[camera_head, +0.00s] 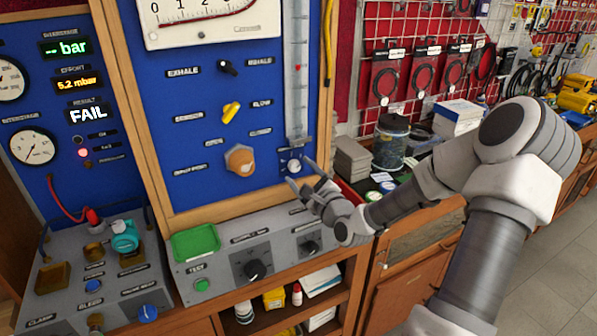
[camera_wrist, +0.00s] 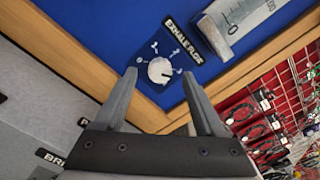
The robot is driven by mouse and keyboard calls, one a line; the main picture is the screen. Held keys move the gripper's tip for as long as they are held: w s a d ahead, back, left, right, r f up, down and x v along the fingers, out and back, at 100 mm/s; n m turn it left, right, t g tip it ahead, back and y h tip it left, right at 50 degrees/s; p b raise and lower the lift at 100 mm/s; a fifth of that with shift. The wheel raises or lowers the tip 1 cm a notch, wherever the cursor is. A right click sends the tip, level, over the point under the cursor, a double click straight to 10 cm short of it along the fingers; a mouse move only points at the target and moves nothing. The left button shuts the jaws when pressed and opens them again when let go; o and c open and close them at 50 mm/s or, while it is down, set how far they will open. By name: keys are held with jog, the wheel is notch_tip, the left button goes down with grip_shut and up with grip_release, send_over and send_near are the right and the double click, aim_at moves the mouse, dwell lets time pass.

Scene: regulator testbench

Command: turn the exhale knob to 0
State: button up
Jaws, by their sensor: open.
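The exhale knob (camera_wrist: 159,70) is a small white round knob on the blue panel, with white scale marks around it and a label that seems to read "EXHALE FLOW". In the head view the knob (camera_head: 294,166) sits below the tall flow tube. My gripper (camera_wrist: 160,76) is open, its two fingers on either side of the knob in the wrist view, with gaps between them and it. In the head view my gripper (camera_head: 299,177) is just in front of the knob. I cannot tell exactly where the knob points, nor how far the fingertips are from the panel.
A black selector (camera_head: 228,68) sits between labels, one reading "EXHALE". A yellow knob (camera_head: 231,112) and an orange knob (camera_head: 240,160) are below it. The flow tube (camera_head: 296,75) rises above the exhale knob. A grey control box (camera_head: 215,270) juts out below the panel.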

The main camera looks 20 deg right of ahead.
jog(key=shift+w, duration=0.8)
grip_shut()
